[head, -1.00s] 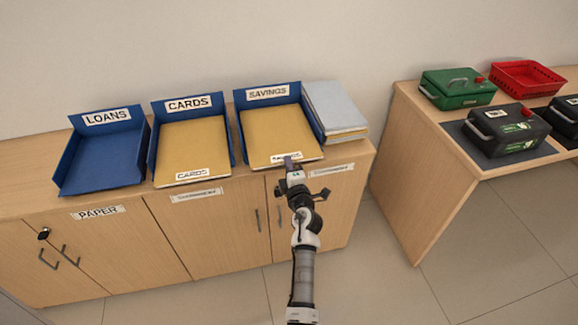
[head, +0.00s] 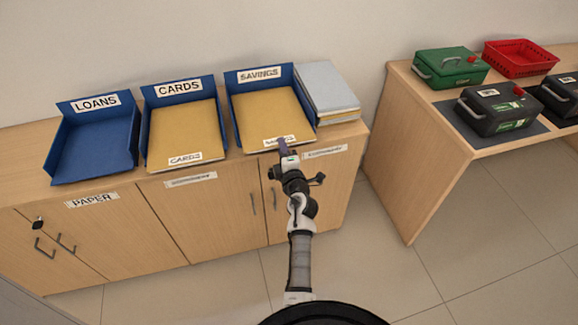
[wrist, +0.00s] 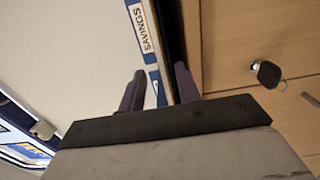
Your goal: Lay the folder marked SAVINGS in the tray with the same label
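The yellow folder marked SAVINGS (head: 270,110) lies flat in the blue SAVINGS tray (head: 260,74), its label at the front edge. My gripper (head: 284,145) is at the tray's front edge, close by that label and overlapping it slightly in the head view. In the wrist view my gripper's two purple fingers (wrist: 158,80) stand apart, with a blue-and-white strip showing between them. A SAVINGS label (wrist: 143,28) shows beyond the fingers there. I see no folder clamped between them. Whether a fingertip touches the folder or tray cannot be told.
The CARDS tray (head: 179,86) to the left holds a yellow CARDS folder (head: 185,128). The LOANS tray (head: 95,145) is empty. A second table (head: 405,150) with boxes is farther right, across a floor gap.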

